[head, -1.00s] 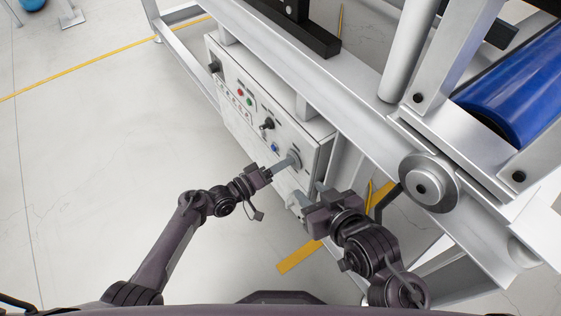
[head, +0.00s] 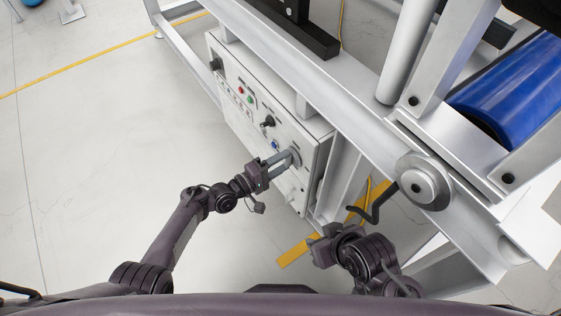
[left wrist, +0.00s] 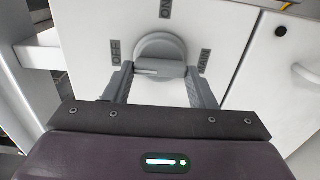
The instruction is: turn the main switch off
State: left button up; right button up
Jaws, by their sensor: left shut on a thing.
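The main switch is a round grey knob (left wrist: 160,48) with a raised bar handle on a white panel. In the left wrist view OFF is printed to its left, ON above and MAIN to its right. The bar lies crosswise, with a pale mark on its left part, toward OFF. My left gripper (left wrist: 161,78) is shut on the bar, one finger at each end. In the head view my left gripper (head: 283,161) reaches the knob at the control box's near end. My right gripper (head: 316,250) is below and right of the box, apart from it; its fingers are hardly visible.
The white control box (head: 240,112) carries several buttons and a black selector (head: 268,122). It hangs under a metal frame (head: 345,105) with a blue roller (head: 515,95). A black crank-like handle (head: 377,212) sticks out near my right gripper. The floor at left is open.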

dwell(0.3)
pick_arm(q)
jog(key=o, duration=1)
jog(key=shift+p+v, duration=1)
jog(key=shift+v, duration=2.95)
pick_arm(e)
jog(key=shift+s+d+r+m+g+h, duration=0.1)
jog(key=shift+s+d+m+g+h, duration=0.15)
jog(key=shift+d, duration=0.35)
jog(key=shift+s+d+m+g+h, duration=0.1)
jog(key=shift+d+g+h, duration=0.2)
jog(key=shift+d, duration=0.3)
pick_arm(q)
jog(key=shift+f, duration=0.1)
